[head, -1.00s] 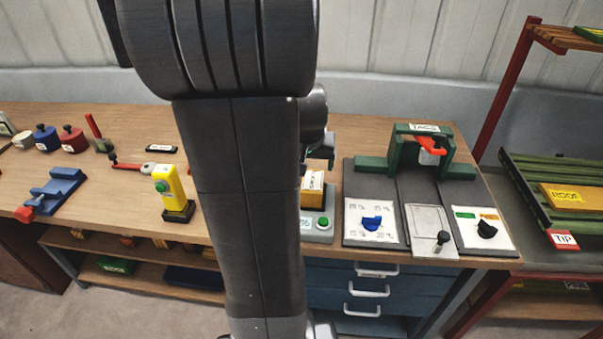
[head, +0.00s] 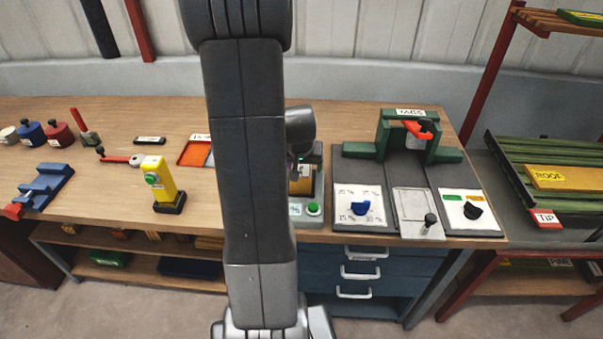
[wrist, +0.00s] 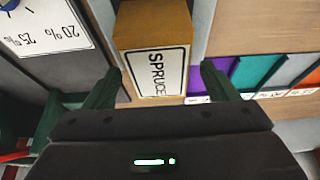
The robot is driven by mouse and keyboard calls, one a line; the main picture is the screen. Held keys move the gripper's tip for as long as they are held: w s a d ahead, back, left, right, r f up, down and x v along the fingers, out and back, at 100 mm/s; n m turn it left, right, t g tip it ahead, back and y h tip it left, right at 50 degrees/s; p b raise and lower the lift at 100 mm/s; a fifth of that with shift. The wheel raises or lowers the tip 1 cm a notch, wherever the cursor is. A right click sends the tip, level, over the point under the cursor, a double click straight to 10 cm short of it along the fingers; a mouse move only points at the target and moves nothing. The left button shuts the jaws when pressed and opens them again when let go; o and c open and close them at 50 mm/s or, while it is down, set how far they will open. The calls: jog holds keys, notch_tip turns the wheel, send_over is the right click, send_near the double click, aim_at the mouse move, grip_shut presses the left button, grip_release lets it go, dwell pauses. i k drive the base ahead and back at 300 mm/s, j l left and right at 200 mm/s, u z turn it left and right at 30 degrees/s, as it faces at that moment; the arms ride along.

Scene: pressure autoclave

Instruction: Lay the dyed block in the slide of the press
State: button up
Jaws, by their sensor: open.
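An ochre block (head: 301,187) with a white SPRUCE label sits on a grey device with a green button and a % display (head: 296,209). It also shows in the wrist view (wrist: 150,25). My gripper (wrist: 160,70) is open, with one green finger on each side of the block. I cannot tell whether the fingers touch it. In the head view my arm hides most of the gripper. The green press (head: 410,138), labelled TAGS, stands to the right on the bench. Its pale slide plate (head: 411,205) with a black knob lies in front and looks empty.
A panel with a blue dial (head: 359,208) lies between the device and the slide. A panel with a black knob (head: 473,210) lies right of the slide. A yellow post (head: 160,182) and an orange tray (head: 194,153) stand left of my arm. Purple and teal swatches (wrist: 258,72) show in the wrist view.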

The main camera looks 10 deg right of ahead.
aim_at(416, 205)
jog(key=k+l, duration=0.1)
jog(key=l, duration=0.3)
jog(key=k+l, duration=0.1)
jog(key=l, duration=0.25)
jog(key=k+l, duration=0.1)
jog(key=l, duration=0.3)
jog(key=k+l, duration=0.1)
jog(key=l, duration=0.25)
